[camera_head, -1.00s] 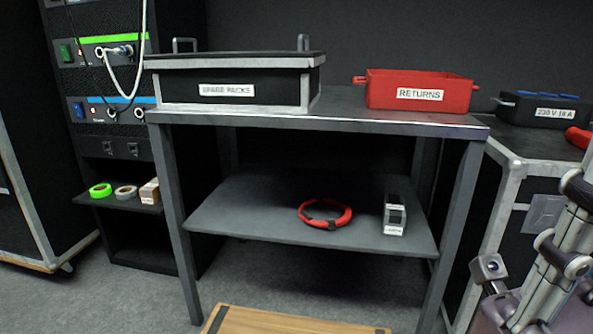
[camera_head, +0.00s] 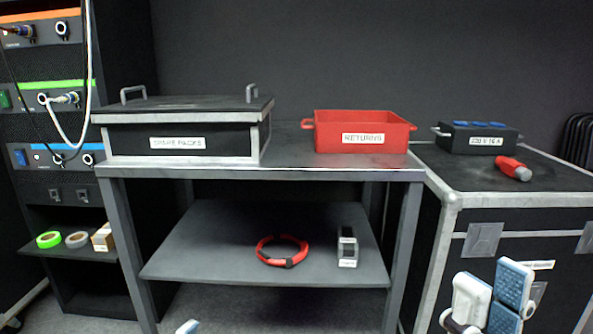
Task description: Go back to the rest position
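My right gripper (camera_head: 492,296) is low at the right, in front of the black case. Its white fingers with blue pads point up; they look apart, with nothing between them. Its lower part is cut off by the picture edge. Only a small white and blue tip, seemingly of my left gripper (camera_head: 187,327), shows at the bottom edge, so its opening is hidden. Neither visible gripper part touches the table or the things on it.
A grey table (camera_head: 300,160) carries a black SPARE PACKS box (camera_head: 225,143) and a red RETURNS bin (camera_head: 330,133). A red cable ring (camera_head: 268,258) and a small dark block (camera_head: 347,245) lie on its shelf. A black case (camera_head: 470,170) stands right, an equipment rack (camera_head: 45,85) left.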

